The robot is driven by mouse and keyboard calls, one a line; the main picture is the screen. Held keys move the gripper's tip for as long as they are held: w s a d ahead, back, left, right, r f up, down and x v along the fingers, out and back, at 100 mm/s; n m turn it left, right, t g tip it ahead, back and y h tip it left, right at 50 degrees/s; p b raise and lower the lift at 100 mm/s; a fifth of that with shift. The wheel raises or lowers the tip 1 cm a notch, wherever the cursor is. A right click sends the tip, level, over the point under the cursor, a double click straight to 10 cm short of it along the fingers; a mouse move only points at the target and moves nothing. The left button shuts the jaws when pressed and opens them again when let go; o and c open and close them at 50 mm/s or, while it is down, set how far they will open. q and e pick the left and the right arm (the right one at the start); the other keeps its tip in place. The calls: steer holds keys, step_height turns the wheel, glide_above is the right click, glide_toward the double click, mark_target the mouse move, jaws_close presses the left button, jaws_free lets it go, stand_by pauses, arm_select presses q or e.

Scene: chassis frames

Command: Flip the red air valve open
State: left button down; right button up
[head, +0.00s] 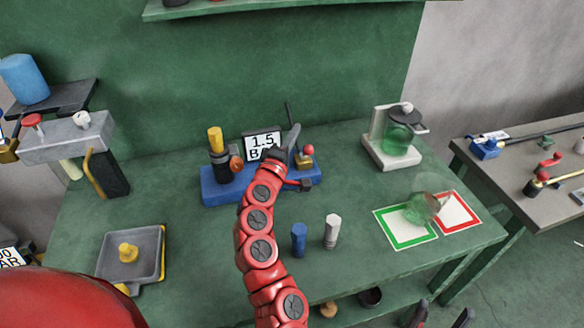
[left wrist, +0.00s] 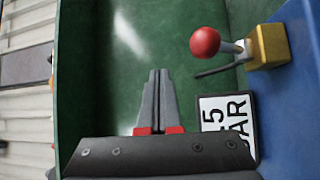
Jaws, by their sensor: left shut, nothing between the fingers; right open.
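The valve is a short lever with a red ball knob (head: 307,150) on a brass block at the right end of the blue base (head: 215,190). In the left wrist view the red knob (left wrist: 205,42) sits on a pale stem out of the brass block (left wrist: 268,45). My left gripper (head: 296,128) is just left of and above the knob in the head view. In the left wrist view its fingers (left wrist: 157,75) are shut and empty, with a gap to the knob. My right gripper (head: 441,315) is open, low at the bottom edge, far from the valve.
A "1.5 BAR" sign (head: 263,142) stands behind the base. A yellow-topped fitting (head: 216,142) is on its left. A blue peg (head: 299,240) and a white peg (head: 331,231) stand in front. A side table (head: 510,160) holds other red-handled fittings.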

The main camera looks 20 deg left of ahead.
arm_select(q)
steer(key=s+d+r+p, duration=0.1)
steer(key=s+d+p, duration=0.3)
steer(key=s+p, duration=0.4)
steer(key=s, duration=0.7)
steer(key=shift+s+d, duration=0.15)
steer(key=shift+s, duration=0.05)
